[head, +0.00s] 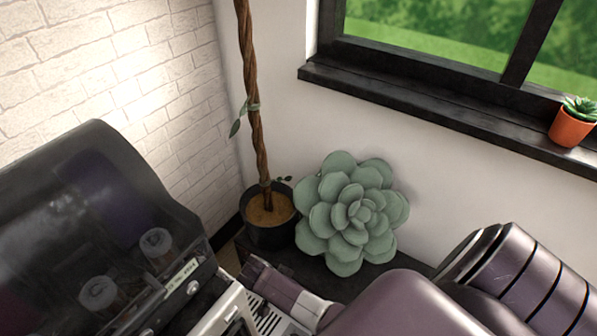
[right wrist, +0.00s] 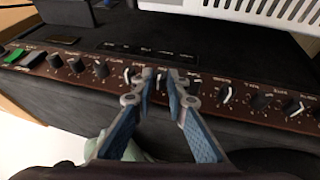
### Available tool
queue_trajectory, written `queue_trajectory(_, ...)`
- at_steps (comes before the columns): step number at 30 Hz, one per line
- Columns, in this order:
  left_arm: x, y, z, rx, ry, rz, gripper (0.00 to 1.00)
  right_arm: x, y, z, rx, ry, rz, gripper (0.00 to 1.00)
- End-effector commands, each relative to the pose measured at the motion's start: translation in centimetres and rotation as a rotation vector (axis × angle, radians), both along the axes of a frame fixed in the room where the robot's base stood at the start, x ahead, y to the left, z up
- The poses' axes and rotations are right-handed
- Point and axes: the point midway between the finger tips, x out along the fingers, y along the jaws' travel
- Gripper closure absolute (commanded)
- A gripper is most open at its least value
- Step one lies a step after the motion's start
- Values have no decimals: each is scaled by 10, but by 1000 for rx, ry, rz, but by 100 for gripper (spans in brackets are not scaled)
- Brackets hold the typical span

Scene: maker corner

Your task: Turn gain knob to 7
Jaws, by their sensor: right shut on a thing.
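In the right wrist view a black amplifier (right wrist: 150,32) has a brown front panel (right wrist: 205,87) with a row of several dark knobs with white pointer marks. My right gripper (right wrist: 163,82) is shut on a knob near the middle of the row; its fingertips hide most of that knob, so I cannot read its pointer. The labels are too small to read, so I cannot tell by name which knob is the gain knob. Free knobs stand on both sides of the fingers. My left gripper is not in view.
A white slotted case (right wrist: 262,10) is on top of the amplifier. In the head view a machine with a smoky hood (head: 70,190) stands at left.

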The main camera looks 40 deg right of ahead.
Motion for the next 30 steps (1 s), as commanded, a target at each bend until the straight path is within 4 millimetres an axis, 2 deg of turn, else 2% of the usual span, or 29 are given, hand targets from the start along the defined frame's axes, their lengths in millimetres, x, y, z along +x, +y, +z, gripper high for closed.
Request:
queue_trajectory(5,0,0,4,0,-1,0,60,-1,1,1,4,-9,-1,100)
queue_trajectory(12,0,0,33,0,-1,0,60,-7,0,5,46,-146,0,100)
queue_trajectory(18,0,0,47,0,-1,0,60,-10,-1,3,84,-282,-1,100)
queue_trajectory(30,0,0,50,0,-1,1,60,-9,-2,0,106,-359,-2,100)
